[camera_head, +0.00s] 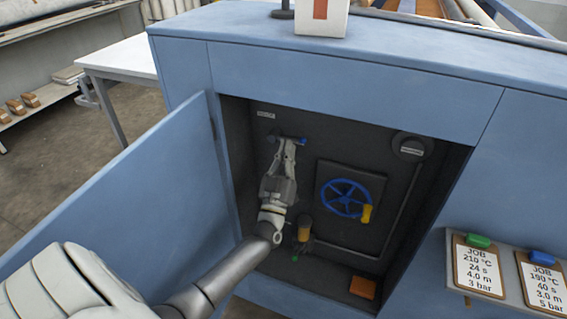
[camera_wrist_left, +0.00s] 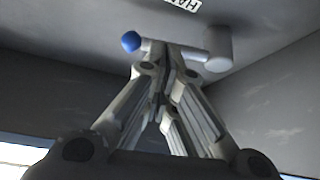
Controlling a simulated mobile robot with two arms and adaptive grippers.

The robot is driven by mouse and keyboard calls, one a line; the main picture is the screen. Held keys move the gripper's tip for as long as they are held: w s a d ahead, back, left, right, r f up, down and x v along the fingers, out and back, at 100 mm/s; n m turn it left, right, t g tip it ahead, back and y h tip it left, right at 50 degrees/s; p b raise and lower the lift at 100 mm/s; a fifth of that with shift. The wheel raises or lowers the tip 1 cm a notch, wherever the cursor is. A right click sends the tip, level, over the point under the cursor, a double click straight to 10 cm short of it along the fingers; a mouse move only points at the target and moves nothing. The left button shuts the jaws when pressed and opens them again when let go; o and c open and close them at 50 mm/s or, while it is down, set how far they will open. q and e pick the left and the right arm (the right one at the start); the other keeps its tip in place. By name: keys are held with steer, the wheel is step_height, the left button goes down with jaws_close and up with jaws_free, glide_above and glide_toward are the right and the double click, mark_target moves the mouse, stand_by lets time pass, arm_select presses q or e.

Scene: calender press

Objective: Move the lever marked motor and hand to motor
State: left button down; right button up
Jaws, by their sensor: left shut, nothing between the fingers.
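The lever shows best in the left wrist view: a grey bar with a blue ball knob (camera_wrist_left: 131,41) at one end and a round grey hub (camera_wrist_left: 218,50) at the other. In the head view its blue knob (camera_head: 301,141) shows inside the open cabinet, right of the fingertips. A label (camera_wrist_left: 185,3) reading "HAND", upside down and cut off, is close to the lever. My left gripper (camera_head: 287,141) is shut and empty, its fingertips (camera_wrist_left: 172,50) at the bar between knob and hub. They hide part of the bar; I cannot tell whether they touch it.
The cabinet door (camera_head: 140,190) stands open on the left, beside my arm. A blue handwheel (camera_head: 346,198) with a yellow handle is right of the gripper. An orange block (camera_head: 363,287) lies on the cabinet floor. Job cards (camera_head: 478,266) hang outside at right.

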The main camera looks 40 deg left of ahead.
arm_select(q)
steer(key=shift+w+a+r, duration=0.1)
steer(key=shift+w+r, duration=0.05)
steer(key=shift+w, duration=0.1)
